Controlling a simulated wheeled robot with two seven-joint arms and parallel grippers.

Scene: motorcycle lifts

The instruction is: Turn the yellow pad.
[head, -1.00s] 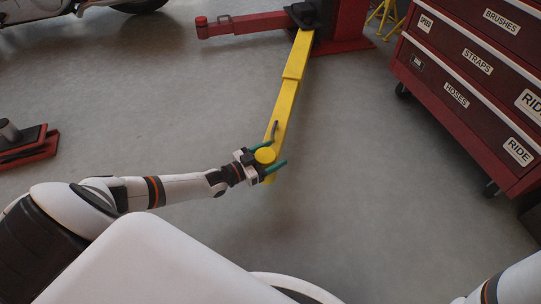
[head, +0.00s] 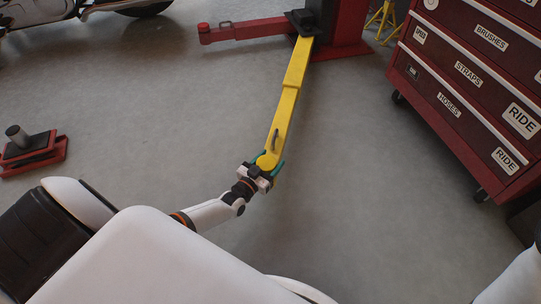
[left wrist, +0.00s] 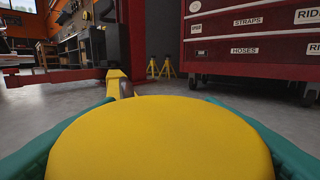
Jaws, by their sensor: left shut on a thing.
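The yellow pad (head: 267,161) is a round disc at the near end of the yellow lift arm (head: 287,100). My left gripper (head: 270,163) is shut on the pad, with one teal finger on each side of its rim. Its wrist reaches in from the lower left. In the left wrist view the pad (left wrist: 160,140) fills the lower middle, between the two fingers. The pad's top is plain, so its turn angle cannot be read. My right gripper is out of view.
A red lift post (head: 335,25) stands at the far end of the yellow arm, with a red arm (head: 245,31) going left. A red tool cabinet (head: 470,85) stands at right. A red stand (head: 35,152) lies at far left. The floor around the pad is clear.

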